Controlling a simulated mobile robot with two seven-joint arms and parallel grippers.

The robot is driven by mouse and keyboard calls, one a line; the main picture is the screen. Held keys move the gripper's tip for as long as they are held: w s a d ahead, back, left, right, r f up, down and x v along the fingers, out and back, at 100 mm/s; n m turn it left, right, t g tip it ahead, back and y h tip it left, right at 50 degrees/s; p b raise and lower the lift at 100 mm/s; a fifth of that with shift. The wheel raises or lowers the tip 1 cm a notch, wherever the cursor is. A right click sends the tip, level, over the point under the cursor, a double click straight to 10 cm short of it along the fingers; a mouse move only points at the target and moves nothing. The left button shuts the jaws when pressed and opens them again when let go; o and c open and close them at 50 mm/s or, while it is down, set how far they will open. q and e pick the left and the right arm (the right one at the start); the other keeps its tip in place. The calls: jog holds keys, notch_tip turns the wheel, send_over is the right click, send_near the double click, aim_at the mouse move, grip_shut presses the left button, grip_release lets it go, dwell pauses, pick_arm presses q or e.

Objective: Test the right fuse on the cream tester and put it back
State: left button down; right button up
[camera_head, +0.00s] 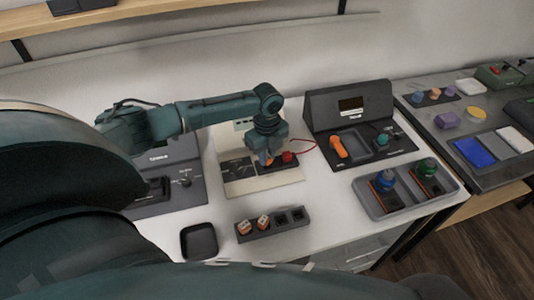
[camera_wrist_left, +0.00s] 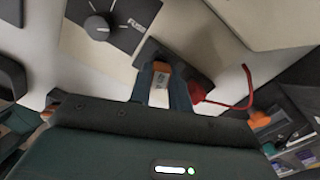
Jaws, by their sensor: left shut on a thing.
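The cream tester (camera_head: 262,184) stands at the middle of the white table, with a dark dial panel on its left and a dark socket block (camera_wrist_left: 190,68) on its right. My left gripper (camera_head: 266,158) is over that block, shut on an orange and white fuse (camera_wrist_left: 160,86). The fuse's orange end shows between the fingers in the wrist view. I cannot tell whether the fuse is seated in the block or just above it. A dark fuse strip (camera_head: 272,230) in front holds two orange and white fuses at its left; its two right slots look empty. My right gripper is not seen.
A red plug (camera_head: 289,157) with a red lead sits close to the gripper's right. A small black tray (camera_head: 199,241) lies front left. A grey meter stands left; a black console (camera_head: 350,108) and a grey tray (camera_head: 448,186) stand right. Table between strip and grey tray is bare.

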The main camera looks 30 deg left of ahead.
pick_arm(q)
jog(key=shift+f, duration=0.5)
dwell(0.4)
jog(key=c, duration=1.2)
grip_release()
jog(key=shift+c, duration=0.2)
jog(key=shift+o, duration=0.5)
jog(key=shift+o, duration=1)
jog(key=shift+r, duration=0.1)
jog(key=shift+r, duration=0.15)
jog(key=shift+r+p, duration=1.25)
jog(key=shift+p, duration=0.3)
